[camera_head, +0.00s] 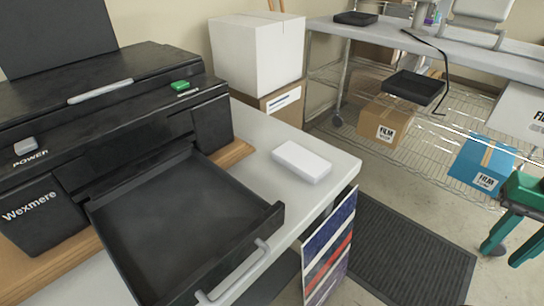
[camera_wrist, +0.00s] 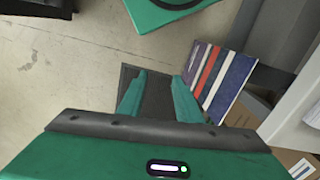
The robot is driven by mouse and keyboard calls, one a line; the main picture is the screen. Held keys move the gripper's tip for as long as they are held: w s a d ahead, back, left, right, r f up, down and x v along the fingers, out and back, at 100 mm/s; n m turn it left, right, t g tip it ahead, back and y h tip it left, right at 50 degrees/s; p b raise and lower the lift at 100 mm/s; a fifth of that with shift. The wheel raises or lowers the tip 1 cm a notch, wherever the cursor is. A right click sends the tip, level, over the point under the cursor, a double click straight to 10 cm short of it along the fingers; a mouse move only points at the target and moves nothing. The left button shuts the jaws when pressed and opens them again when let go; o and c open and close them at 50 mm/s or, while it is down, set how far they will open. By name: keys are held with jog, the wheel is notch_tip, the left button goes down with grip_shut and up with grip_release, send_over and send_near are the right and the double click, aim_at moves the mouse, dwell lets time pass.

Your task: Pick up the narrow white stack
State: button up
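The narrow white stack (camera_head: 301,161) is a small white block lying flat on the white table (camera_head: 262,136), near its right corner and to the right of the black machine. My gripper (camera_head: 507,258) is green and hangs at the far right edge of the head view, well away from the stack and apart from the table. In the wrist view my gripper (camera_wrist: 160,95) shows two green fingers spread apart with nothing between them.
The black Wexmere machine (camera_head: 100,110) has its tray (camera_head: 272,218) pulled out beside the stack. A striped panel (camera_head: 328,250) leans under the table corner. A dark mat (camera_head: 405,250) lies on the floor. Wire shelving with film boxes (camera_head: 386,122) stands behind.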

jog(key=shift+d, duration=0.4)
jog(key=o, duration=0.6)
jog(key=shift+s+r, duration=0.2)
jog(key=shift+c, duration=0.2)
jog(key=o, duration=0.5)
jog(key=shift+w+a+r+n, duration=0.2)
jog(key=shift+w+r+n, duration=0.1)
jog(key=shift+w+r, duration=0.1)
jog(key=shift+o, duration=0.9)
jog(key=w+a+r+n+t, duration=0.1)
jog(key=w+a+n, duration=0.2)
jog(key=w, duration=0.4)
jog(key=shift+w+a+r, duration=0.2)
jog(key=shift+w+a, duration=0.2)
jog(key=n+t+y, duration=0.2)
jog(key=n+y, duration=0.1)
jog(key=n, duration=0.9)
send_near(302, 157)
jog(key=shift+w+a+f+n, duration=0.1)
jog(key=shift+f+n, duration=0.05)
jog(key=shift+f, duration=0.35)
jog(key=shift+a+f+n, duration=0.15)
jog(key=shift+f, duration=0.4)
jog(key=shift+x, duration=3.15)
